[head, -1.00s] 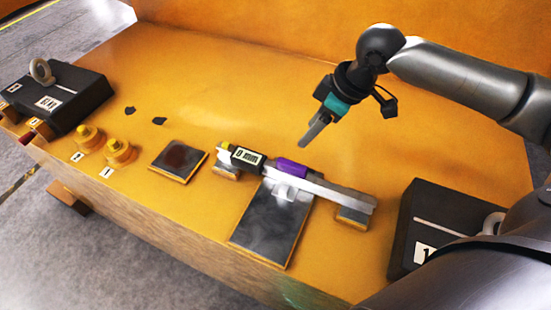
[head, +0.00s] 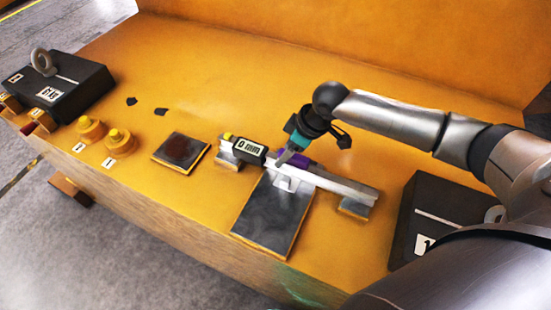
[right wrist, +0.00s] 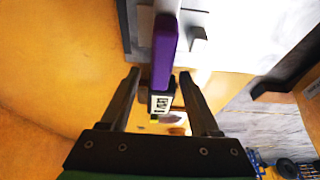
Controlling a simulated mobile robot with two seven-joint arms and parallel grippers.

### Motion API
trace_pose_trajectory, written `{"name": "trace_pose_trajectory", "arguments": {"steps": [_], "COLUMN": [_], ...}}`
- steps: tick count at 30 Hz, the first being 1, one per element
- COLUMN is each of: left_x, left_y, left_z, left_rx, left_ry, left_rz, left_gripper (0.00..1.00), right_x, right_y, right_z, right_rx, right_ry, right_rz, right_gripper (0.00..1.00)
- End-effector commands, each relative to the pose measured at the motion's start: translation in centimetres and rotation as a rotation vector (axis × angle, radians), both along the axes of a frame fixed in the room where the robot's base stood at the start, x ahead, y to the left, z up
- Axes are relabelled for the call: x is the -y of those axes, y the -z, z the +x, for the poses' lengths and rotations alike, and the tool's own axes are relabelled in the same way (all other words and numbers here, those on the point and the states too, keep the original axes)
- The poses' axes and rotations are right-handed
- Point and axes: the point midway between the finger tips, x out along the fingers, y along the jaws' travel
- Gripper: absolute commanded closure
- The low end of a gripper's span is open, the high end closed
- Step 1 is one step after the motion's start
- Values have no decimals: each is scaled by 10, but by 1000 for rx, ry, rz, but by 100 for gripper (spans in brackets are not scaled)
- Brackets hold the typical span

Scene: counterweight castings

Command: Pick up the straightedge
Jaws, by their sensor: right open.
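The straightedge (head: 342,184) is a long pale metal bar lying across small blocks on the orange casting. It carries a purple grip (head: 303,162) and a black block with a "0 mm" label (head: 248,148). My right gripper (head: 282,160) is open at the bar, close to the purple grip, and partly covers it. In the right wrist view the purple grip (right wrist: 164,52) runs in line with the gap between my two open fingers (right wrist: 160,76). I cannot tell whether the fingers are around the bar or just above it. My left gripper is not in view.
A grey plate (head: 268,222) lies under the bar's middle, and a smaller dark plate (head: 180,152) lies left of it. A black weight (head: 406,235) stands at right, another (head: 85,90) at far left. Two yellow knobs (head: 117,143) sit nearer the left front edge.

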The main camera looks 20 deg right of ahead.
Motion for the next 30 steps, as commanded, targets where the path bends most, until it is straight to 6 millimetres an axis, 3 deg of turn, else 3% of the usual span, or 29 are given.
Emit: {"name": "trace_pose_trajectory", "arguments": {"steps": [10,27,30], "left_x": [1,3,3], "left_y": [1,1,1], "left_z": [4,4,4], "left_rx": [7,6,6], "left_ry": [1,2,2], "left_rz": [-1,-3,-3], "left_gripper": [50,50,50], "right_x": [-2,-2,-2], "right_y": [9,9,9], "right_z": [3,3,3], "right_rx": [0,0,0], "right_ry": [0,0,0], "right_rz": [0,0,0], "right_gripper": [38,100,100]}}
